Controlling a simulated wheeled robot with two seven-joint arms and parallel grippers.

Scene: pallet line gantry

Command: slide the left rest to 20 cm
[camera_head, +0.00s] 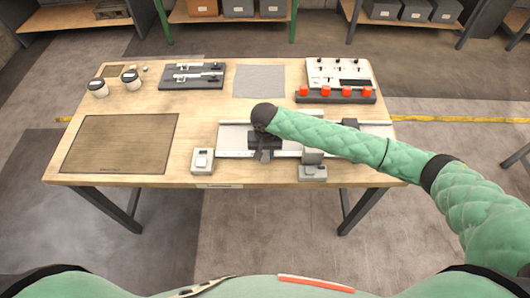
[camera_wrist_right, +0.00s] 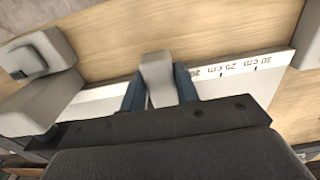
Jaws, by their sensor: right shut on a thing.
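The long pale rail (camera_head: 232,138) with a scale lies along the front middle of the table. My right gripper (camera_head: 264,156) reaches down over it, left of its middle. In the right wrist view, the two blue-grey fingers (camera_wrist_right: 160,92) are shut on a light grey block (camera_wrist_right: 157,72), which appears to be the left rest. The white scale (camera_wrist_right: 245,69) beside it shows 25 cm and 30 cm marks. The exact reading at the rest is hidden by the gripper. In the head view, my wrist covers most of the rest. My left gripper is not in view.
A grey block assembly (camera_head: 313,172) stands at the rail to the right, also in the wrist view (camera_wrist_right: 40,98). Another grey block (camera_head: 203,160) stands at the left end.

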